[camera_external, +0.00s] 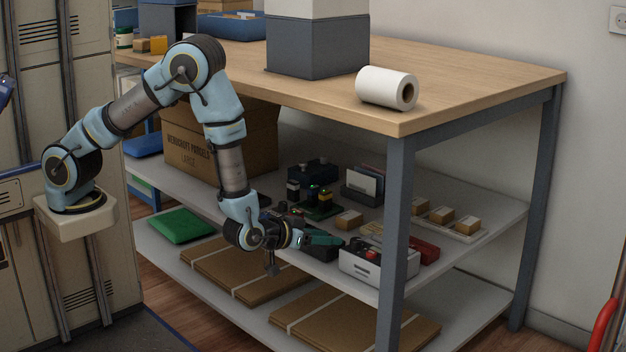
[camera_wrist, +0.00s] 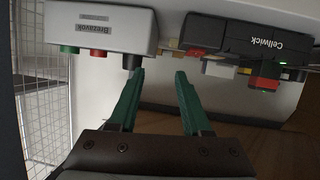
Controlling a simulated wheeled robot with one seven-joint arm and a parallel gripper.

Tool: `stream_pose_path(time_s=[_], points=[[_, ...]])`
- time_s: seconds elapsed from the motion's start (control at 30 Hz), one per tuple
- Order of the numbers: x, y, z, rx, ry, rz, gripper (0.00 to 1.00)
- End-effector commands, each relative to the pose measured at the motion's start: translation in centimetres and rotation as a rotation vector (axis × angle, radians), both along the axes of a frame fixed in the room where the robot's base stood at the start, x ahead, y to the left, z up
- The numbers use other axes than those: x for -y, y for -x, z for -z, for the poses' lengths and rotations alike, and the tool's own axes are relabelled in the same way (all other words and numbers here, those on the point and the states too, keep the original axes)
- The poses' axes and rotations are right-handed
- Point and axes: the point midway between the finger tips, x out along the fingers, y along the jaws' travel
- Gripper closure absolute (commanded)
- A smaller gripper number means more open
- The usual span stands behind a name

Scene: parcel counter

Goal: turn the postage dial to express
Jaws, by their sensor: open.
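A white box (camera_external: 372,268) with red and dark parts on top stands near the front edge of the middle shelf. In the wrist view a pale box (camera_wrist: 98,22), its label upside down, carries a green knob (camera_wrist: 69,50), a red knob (camera_wrist: 99,53) and a black knob (camera_wrist: 132,61). I cannot tell which is the postage dial, and no express mark is legible. My gripper (camera_wrist: 159,72) is open, with green fingers and nothing between them. Its left fingertip is close to the black knob; I cannot tell if they touch. My gripper (camera_external: 322,239) reaches over the shelf, left of the white box.
A black device (camera_wrist: 250,40) marked Cellwick is right of the pale box. The table leg (camera_external: 397,215) stands in front of the shelf, right of my gripper. Small brown boxes (camera_external: 349,219) and a card holder (camera_external: 362,185) are behind. A wire grid (camera_wrist: 42,80) is at left.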

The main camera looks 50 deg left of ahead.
Motion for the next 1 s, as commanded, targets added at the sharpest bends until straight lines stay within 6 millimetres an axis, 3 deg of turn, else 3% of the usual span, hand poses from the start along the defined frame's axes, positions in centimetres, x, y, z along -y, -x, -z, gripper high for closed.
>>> stream_pose_path(time_s=[0.03,0.2,0.4,0.57,1.0], points=[[1.4,1.6,1.0,0.065,-0.02,0.006,0.52],[3.4,5.7,1.7,0.269,-0.062,-0.007,0.52],[3.9,7.5,1.6,0.366,-0.08,-0.014,0.52],[4.0,5.9,1.6,0.37,-0.078,-0.018,0.52],[4.6,-1.6,1.7,0.366,-0.077,-0.016,0.52]])
